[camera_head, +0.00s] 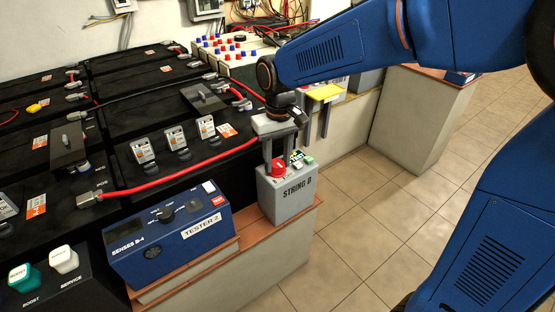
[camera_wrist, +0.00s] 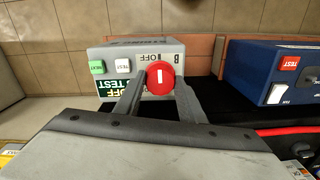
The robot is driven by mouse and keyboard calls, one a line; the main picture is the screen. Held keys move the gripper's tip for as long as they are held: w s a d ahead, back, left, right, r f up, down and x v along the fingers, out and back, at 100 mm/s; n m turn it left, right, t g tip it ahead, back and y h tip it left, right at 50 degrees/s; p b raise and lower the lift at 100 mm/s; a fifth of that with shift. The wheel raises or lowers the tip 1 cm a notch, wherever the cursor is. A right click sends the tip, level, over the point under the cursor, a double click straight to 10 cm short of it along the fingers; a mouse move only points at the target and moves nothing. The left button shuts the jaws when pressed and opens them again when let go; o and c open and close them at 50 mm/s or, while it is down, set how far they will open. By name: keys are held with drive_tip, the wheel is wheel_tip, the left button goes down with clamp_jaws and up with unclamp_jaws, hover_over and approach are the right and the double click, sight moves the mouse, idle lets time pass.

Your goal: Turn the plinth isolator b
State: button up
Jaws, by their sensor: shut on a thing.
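The plinth isolator b is a grey box labelled STRING B (camera_head: 287,196) on the end of the plinth, with a red round knob (camera_head: 278,167) on top. In the wrist view the red knob (camera_wrist: 160,78) shows a white bar that stands about upright in the picture, beside a printed OFF mark. My gripper (camera_head: 279,160) reaches down from above. In the wrist view its two fingers (camera_wrist: 160,92) stand on either side of the knob and are shut on it. The near side of the knob is partly hidden by the fingers.
A blue tester box (camera_head: 170,236) stands left of the isolator. A red cable (camera_head: 180,174) runs behind it over black batteries (camera_head: 125,185). Tiled floor (camera_head: 380,220) lies open to the right.

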sight(280, 163)
idle(0.4)
drive_tip(key=o, duration=1)
drive_tip(key=shift+o, duration=0.2)
wheel_tip(280, 163, up, 17)
drive_tip(key=shift+d+r, duration=0.2)
drive_tip(key=shift+d, duration=0.1)
drive_tip(key=s+d+f+m+t, duration=0.2)
drive_tip(key=s+d+f, duration=0.4)
drive_tip(key=s+d, duration=0.4)
drive_tip(key=s+d+f+m+t, duration=0.2)
drive_tip(key=s+d+f, duration=0.5)
drive_tip(key=d, duration=0.9)
drive_tip(key=s+t, duration=0.1)
drive_tip(key=s, duration=0.2)
drive_tip(key=shift+s+d+m, duration=0.15)
drive_tip(key=shift+s+m, duration=0.2)
drive_tip(key=shift+m, duration=0.05)
